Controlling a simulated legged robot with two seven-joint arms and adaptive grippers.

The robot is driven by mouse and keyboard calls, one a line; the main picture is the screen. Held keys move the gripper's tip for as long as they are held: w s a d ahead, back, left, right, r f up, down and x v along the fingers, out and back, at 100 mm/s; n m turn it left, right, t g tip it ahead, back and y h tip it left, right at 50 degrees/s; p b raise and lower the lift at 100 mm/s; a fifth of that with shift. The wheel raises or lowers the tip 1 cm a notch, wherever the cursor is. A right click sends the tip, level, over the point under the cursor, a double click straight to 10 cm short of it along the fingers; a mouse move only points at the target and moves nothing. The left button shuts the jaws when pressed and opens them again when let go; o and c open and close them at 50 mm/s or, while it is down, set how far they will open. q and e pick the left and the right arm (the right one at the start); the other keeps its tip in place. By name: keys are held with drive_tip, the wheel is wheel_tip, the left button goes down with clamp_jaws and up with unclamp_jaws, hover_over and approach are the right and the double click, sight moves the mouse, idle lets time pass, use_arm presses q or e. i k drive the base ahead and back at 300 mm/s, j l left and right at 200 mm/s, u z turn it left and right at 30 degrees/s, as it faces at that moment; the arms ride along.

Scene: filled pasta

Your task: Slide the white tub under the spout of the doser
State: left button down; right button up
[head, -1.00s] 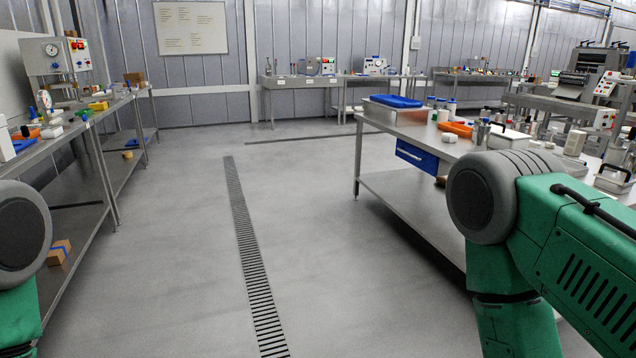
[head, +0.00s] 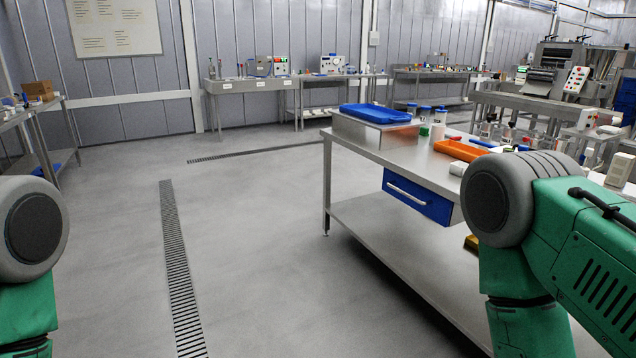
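I cannot pick out the white tub for certain. A small white item (head: 458,168) lies on the steel table (head: 385,152) at the right, and a taller white block (head: 620,169) stands farther right, partly near my arm. No doser with a spout can be made out now. Both my grippers are out of view; only green and grey links of my arms show at the lower left and lower right.
The right table carries a blue tray (head: 376,113), an orange tray (head: 462,150) and a blue drawer (head: 418,196). Benches with small machines line the back wall. Grey floor with a drain grate (head: 178,262) lies clear ahead. Another bench (head: 40,130) stands at left.

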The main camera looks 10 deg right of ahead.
sight(458, 168)
drive_tip(key=i+z, duration=0.75)
drive_tip(key=i+j+z, duration=0.25)
drive_tip(key=z, duration=0.15)
drive_tip(key=i+j+z, duration=0.35)
drive_tip(key=i+l, duration=0.05)
